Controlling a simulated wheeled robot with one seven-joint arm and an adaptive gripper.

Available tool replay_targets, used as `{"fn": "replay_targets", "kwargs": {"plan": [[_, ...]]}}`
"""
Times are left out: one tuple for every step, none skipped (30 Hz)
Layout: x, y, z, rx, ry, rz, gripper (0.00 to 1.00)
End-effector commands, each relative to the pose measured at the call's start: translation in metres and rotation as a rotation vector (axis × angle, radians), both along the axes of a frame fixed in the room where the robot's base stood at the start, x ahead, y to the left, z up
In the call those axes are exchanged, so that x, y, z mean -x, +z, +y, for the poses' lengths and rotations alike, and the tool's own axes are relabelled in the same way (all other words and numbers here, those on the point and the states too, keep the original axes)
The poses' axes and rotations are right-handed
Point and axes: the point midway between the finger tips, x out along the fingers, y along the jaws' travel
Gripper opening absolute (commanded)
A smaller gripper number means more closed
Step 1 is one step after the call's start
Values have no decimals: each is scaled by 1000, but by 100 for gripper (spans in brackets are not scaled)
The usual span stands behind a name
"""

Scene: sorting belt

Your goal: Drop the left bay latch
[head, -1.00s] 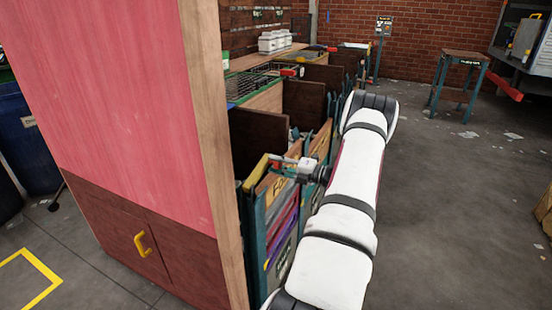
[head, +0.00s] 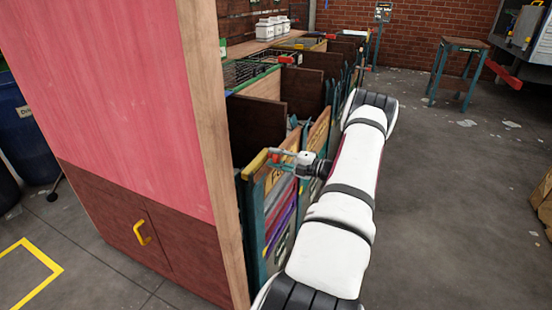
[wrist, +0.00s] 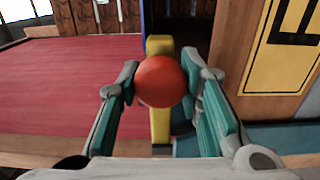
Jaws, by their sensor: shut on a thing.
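The latch shows in the wrist view as a round red knob (wrist: 160,80) in front of an upright yellow bar (wrist: 159,125). My gripper (wrist: 163,88) has one finger on each side of the knob and is shut on it. In the head view my gripper (head: 284,157) is at the top of the nearest bay's front panel (head: 285,200), beside the yellow latch end (head: 255,164). The knob is small there and partly hidden by the fingers.
A tall pink and brown cabinet (head: 120,110) with a wooden edge post stands close left of the bay. More bays with dark dividers (head: 300,93) run behind. Open concrete floor (head: 450,200) lies to the right, with a small table (head: 462,46) farther back.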

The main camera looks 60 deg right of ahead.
Motion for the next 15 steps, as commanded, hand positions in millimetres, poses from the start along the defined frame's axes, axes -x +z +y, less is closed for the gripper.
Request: {"fn": "replay_targets", "kwargs": {"plan": [[1,-4,0,-5,-2,7,40],[1,-4,1,-5,-2,7,46],[1,-4,1,-5,-2,7,54],[1,-4,1,-4,-2,7,54],[1,-4,1,-5,-2,6,54],[1,-3,1,-4,-2,6,54],[1,-3,1,-4,-1,5,54],[1,-3,0,-4,-1,5,54],[1,-3,0,-3,-1,5,54],[0,-3,1,-3,-1,5,54],[1,-2,0,-3,-1,5,54],[1,-2,0,-3,-1,4,54],[2,-2,0,-3,-1,4,54],[3,-2,0,-2,-2,4,54],[6,-2,0,-2,-2,4,54]]}}
